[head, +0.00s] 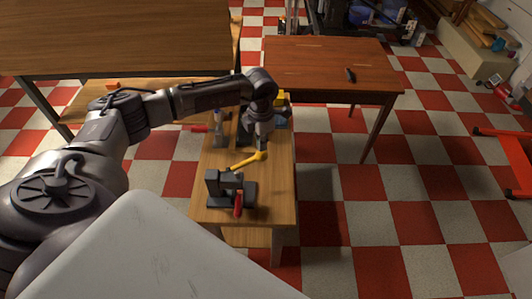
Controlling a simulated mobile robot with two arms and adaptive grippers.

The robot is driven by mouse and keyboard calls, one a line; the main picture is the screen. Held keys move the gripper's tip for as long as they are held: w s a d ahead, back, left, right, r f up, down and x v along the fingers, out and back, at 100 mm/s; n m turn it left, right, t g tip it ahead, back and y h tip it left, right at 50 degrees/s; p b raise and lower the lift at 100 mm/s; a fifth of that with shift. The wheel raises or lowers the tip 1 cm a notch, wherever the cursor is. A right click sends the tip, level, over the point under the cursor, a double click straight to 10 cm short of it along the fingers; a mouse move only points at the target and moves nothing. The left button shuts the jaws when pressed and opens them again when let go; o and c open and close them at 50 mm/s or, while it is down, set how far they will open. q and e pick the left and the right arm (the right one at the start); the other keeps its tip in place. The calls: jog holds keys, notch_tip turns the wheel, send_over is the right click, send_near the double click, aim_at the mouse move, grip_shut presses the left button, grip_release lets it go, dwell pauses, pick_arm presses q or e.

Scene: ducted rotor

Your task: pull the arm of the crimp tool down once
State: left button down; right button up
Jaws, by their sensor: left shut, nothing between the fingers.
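The crimp tool (212,184) appears to be the dark grey device near the front end of the narrow wooden bench. Its yellow arm (245,161) slants from near the top of the tool up and right in the picture to a rounded yellow end. My left gripper (262,152) points down at that end, shut with nothing between its fingers. Its fingertips overlap the yellow end in the head view; I cannot tell whether they touch it. My right gripper is not in view.
A red-handled item (238,204) lies at the tool's front. Grey items (219,130) and a yellow item (283,99) stand farther back on the bench (280,190). A reddish wooden table (325,65) stands behind, with a small black object (350,75).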

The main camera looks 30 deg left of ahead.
aim_at(267, 153)
pick_arm(q)
jog(key=shift+f+b, duration=0.7)
jog(key=shift+f, duration=0.25)
jog(key=shift+d+f+b, duration=0.2)
jog(key=shift+f+b, duration=0.25)
jog(key=shift+f, duration=0.05)
jog(key=shift+w+d, duration=0.1)
jog(key=shift+w, duration=0.05)
jog(key=shift+f, duration=0.1)
jog(key=shift+w+d+f+b, duration=0.3)
jog(key=shift+d+f+b, duration=0.1)
jog(key=shift+f+b, duration=0.4)
jog(key=shift+w+d+f+b, duration=0.15)
jog(key=shift+d+f+b, duration=0.15)
jog(key=shift+f+b, duration=0.55)
